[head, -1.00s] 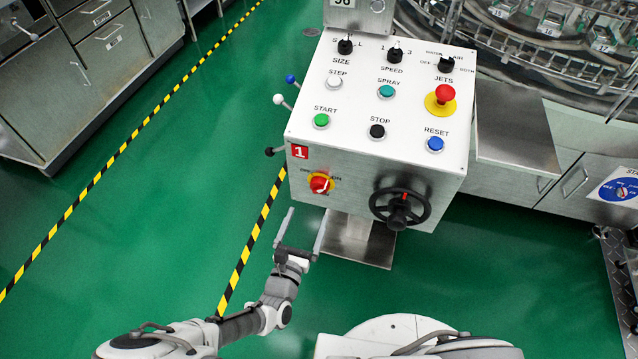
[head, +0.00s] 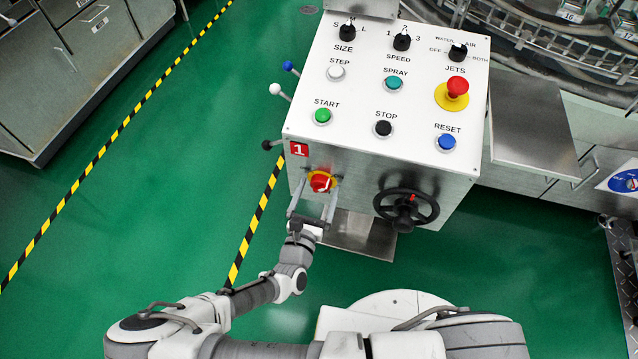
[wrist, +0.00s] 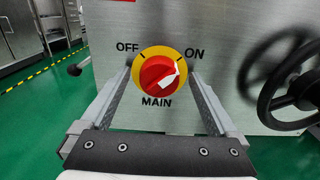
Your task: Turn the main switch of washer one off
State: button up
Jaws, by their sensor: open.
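The main switch (head: 320,182) is a red knob on a yellow disc, on the front face of the washer one control box (head: 345,165), below the red "1" label (head: 299,149). In the wrist view the main switch (wrist: 160,74) shows OFF at upper left, ON at upper right and MAIN below. Its white pointer is turned toward the upper right, on the ON side. My gripper (head: 316,190) is open, with one finger on each side of the knob in the picture. The wrist view shows the fingers of my gripper (wrist: 160,82) framing the disc. I cannot tell whether they touch the knob.
A black handwheel (head: 406,207) sticks out of the same face, right of the switch. Small levers (head: 277,89) project from the box's left side. The top panel carries several buttons and a red emergency stop (head: 457,87). Green floor is free at left.

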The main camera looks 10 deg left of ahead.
jog(key=shift+w, duration=0.2)
jog(key=shift+c, duration=0.2)
jog(key=c, duration=1.3)
